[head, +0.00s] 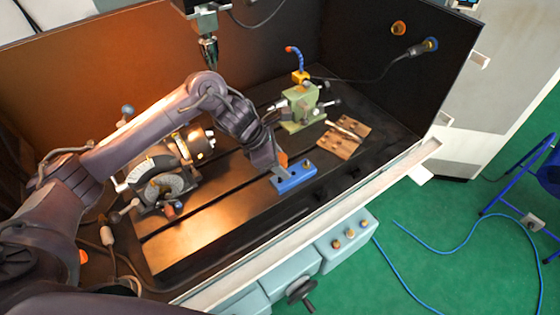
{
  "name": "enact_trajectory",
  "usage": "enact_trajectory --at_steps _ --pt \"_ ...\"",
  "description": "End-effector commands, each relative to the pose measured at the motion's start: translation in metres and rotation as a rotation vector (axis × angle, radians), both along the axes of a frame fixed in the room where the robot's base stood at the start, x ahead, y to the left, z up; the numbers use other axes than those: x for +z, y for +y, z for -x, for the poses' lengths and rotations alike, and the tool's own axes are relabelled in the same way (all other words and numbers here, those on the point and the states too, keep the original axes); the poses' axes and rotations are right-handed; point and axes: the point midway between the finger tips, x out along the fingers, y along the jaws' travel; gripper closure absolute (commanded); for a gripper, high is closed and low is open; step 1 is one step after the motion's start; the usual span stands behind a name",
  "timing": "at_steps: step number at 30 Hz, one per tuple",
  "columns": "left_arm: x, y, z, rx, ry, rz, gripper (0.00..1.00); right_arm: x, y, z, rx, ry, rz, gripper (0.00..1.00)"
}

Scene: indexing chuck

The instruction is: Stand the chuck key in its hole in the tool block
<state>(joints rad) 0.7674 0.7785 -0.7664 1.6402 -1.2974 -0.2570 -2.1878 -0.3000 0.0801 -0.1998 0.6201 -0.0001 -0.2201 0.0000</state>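The blue tool block (297,182) lies on the dark machine table near its front edge. A small brass-coloured round spot (307,163) shows at its right end. My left gripper (280,172) points down at the left end of the block, in front of it. Its fingers are small and partly hidden, so I cannot tell whether they are open or shut. A small orange piece (283,158) shows beside the fingers; I cannot tell whether it belongs to the chuck key. I cannot make out the chuck key clearly. My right gripper is not in view.
The indexing chuck (165,185) with its dial stands at the left, under my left arm. A green tailstock (300,107) stands behind the block. A wooden board (340,146) lies to the right. A tool spindle (207,50) hangs above. The front table is clear.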

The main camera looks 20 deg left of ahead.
Motion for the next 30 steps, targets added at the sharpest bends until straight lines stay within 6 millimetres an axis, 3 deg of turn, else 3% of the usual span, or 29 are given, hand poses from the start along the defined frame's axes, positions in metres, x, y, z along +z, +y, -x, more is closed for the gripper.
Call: enact_trajectory --at_steps 3,13,24,30 --pt "0.000 0.000 0.000 0.000 0.000 0.000 0.41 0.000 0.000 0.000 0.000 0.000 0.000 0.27" --pt "0.005 0.003 0.001 -0.001 -0.003 0.000 0.41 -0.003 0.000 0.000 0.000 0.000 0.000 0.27" --pt "0.055 0.030 0.013 0.000 -0.004 -0.002 0.41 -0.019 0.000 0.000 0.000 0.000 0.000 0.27" --pt "0.067 0.035 0.017 0.000 -0.001 0.000 0.41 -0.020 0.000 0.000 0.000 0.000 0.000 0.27"
